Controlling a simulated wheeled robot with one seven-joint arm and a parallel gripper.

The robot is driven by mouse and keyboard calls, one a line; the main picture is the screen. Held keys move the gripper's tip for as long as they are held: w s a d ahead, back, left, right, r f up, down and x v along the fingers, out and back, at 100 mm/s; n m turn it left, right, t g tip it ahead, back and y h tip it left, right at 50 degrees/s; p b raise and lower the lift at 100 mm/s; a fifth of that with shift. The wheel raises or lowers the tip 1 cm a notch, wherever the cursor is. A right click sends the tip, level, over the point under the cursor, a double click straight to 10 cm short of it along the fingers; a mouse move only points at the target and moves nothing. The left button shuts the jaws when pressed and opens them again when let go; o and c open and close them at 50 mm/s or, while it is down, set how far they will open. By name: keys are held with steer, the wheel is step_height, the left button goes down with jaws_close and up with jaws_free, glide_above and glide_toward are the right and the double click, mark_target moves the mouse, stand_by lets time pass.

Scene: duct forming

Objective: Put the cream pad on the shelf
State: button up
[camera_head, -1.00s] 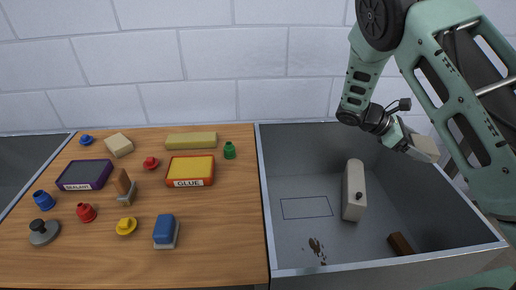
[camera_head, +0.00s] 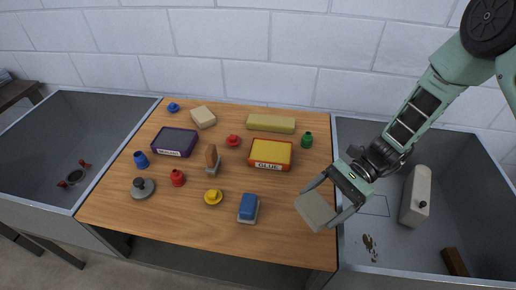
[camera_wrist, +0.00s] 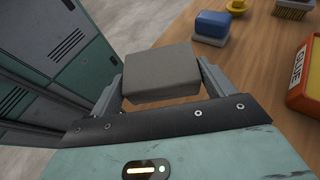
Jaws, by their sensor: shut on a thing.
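A lighter cream block (camera_head: 203,117) lies at the table's back left. I cannot make out the shelf for certain.
Green lockers (camera_wrist: 50,60) show in the wrist view.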

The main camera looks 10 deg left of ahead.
mark_target(298, 194)
steer(key=w+a+r+m+t+y+p, duration=0.25)
steer(key=w+a+r+m+t, duration=0.25)
steer(key=m+t, duration=0.35)
steer(key=shift+n, duration=0.25)
steer(key=shift+a+f+p, duration=0.2)
steer(key=shift+f+p, duration=1)
steer(key=shift+f, duration=3.7)
steer(key=shift+f, duration=0.15)
steer(key=o, duration=0.9)
